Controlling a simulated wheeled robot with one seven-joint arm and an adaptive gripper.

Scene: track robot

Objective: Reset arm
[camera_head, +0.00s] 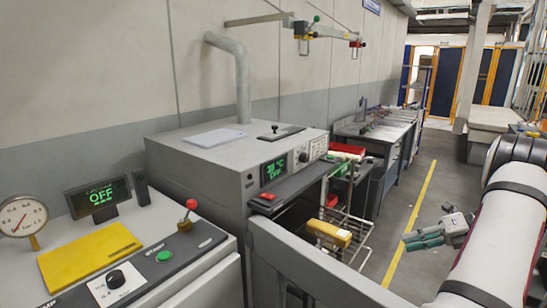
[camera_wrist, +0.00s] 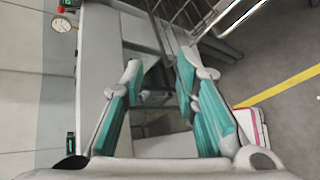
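My arm is at the right of the head view, held out over the floor beside the machines. My gripper (camera_head: 408,241) has teal finger pads and shows small at the end of the arm, pointing left. In the wrist view my gripper (camera_wrist: 158,73) has its two fingers spread apart with a clear gap between the tips. Nothing is held between them. The fingers look clear of the machines and the railing.
A grey machine (camera_head: 180,165) with a display stands along the wall. A control panel (camera_head: 150,262) with a gauge (camera_head: 22,215) is at front left. A grey railing (camera_head: 300,262) runs in front. A wire rack (camera_head: 352,238) holds a yellow item (camera_head: 328,232). Floor around the yellow line (camera_head: 410,222) is clear.

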